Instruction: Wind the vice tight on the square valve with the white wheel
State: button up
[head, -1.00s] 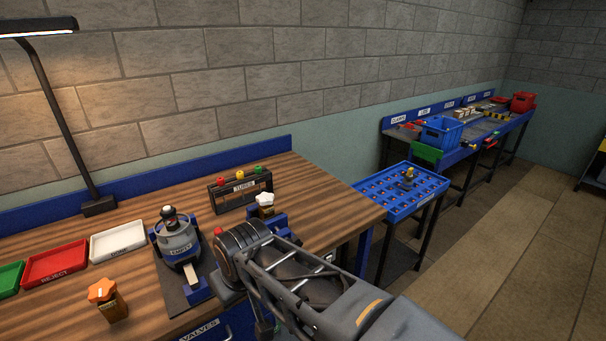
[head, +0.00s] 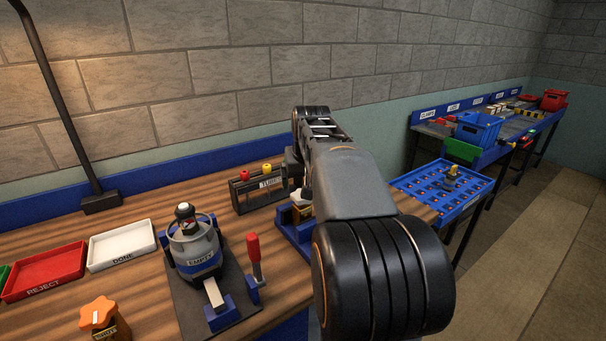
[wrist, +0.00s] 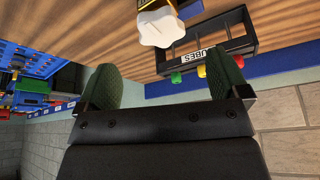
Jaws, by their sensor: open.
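The white wheel (wrist: 158,28) of the valve shows in the wrist view, just beyond the gap between my fingertips and apart from them. A bit of the brass valve body (wrist: 186,9) shows past it, cut by the frame's top edge. I cannot tell how close the vice jaws are.
A black tubes rack (head: 248,192) stands left of the vice, close to my fingers in the wrist view. An upright red handle (head: 254,253) and a grey round fixture (head: 195,245) stand left of my arm. An orange-wheeled valve (head: 101,316) and trays (head: 122,245) are further left.

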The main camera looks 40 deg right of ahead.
aim_at(302, 213)
jog(key=x, duration=1)
jog(key=shift+f+b, duration=0.15)
jog(key=shift+b, duration=0.2)
jog(key=c, duration=1.3)
jog(key=shift+w, duration=0.1)
jog(key=shift+w, duration=0.1)
jog(key=o, duration=1.3)
